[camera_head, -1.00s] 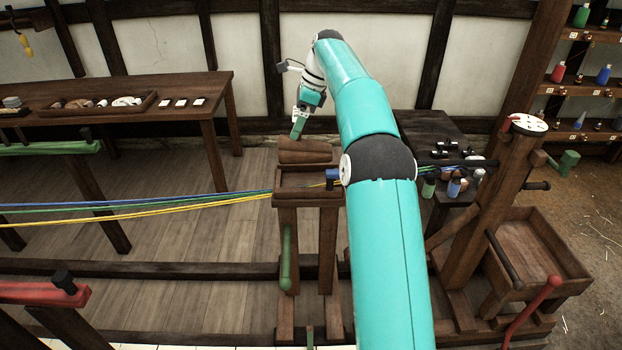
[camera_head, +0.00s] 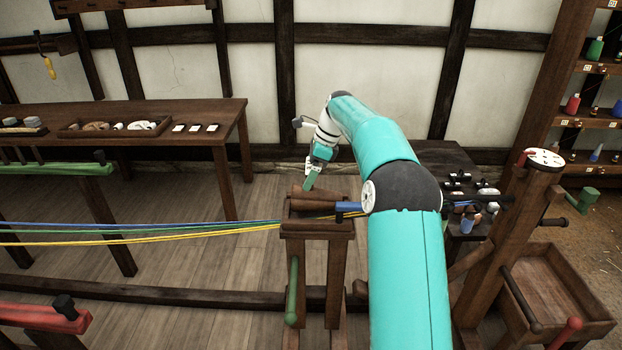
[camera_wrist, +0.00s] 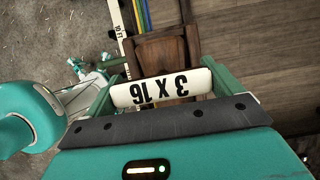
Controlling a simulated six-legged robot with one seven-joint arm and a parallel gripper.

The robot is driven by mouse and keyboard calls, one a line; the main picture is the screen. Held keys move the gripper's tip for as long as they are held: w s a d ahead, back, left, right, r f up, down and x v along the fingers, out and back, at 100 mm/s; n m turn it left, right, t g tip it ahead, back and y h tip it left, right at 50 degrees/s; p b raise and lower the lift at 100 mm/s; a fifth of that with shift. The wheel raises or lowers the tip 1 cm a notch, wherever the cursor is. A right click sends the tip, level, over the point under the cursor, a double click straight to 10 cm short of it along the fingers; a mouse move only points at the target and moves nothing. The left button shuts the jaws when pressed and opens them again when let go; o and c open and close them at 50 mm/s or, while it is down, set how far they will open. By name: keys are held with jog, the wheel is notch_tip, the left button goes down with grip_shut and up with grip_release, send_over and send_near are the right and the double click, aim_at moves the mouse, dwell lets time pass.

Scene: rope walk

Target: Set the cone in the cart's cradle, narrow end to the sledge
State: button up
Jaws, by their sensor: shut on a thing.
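The cart (camera_head: 317,231) is a wooden stand in the middle of the head view with a tray-like top, where the cradle is. The brown wooden cone (camera_head: 318,194) lies roughly sideways at the top's back edge. My gripper (camera_head: 308,186) reaches down to it from behind. In the wrist view the two green fingers (camera_wrist: 161,92) are shut on a white rounded piece marked "3 X 16", upside down. Brown wood (camera_wrist: 160,55) shows just beyond it; cone and cart are hard to part there. Which end is narrow, and whether it touches the cradle, I cannot tell.
Blue, green and yellow strands (camera_head: 150,232) run from the left to the cart. A wooden post with a white disc (camera_head: 544,158) and a box (camera_head: 550,290), perhaps the sledge, stands at right. A long table (camera_head: 120,120) stands behind left. My arm hides part of the cart's right side.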

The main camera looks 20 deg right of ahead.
jog(key=shift+s+d+f, duration=0.1)
jog(key=shift+s+f, duration=0.15)
jog(key=shift+f, duration=0.3)
jog(key=shift+w+f, duration=0.15)
jog(key=shift+f, duration=0.4)
jog(key=o, duration=1.4)
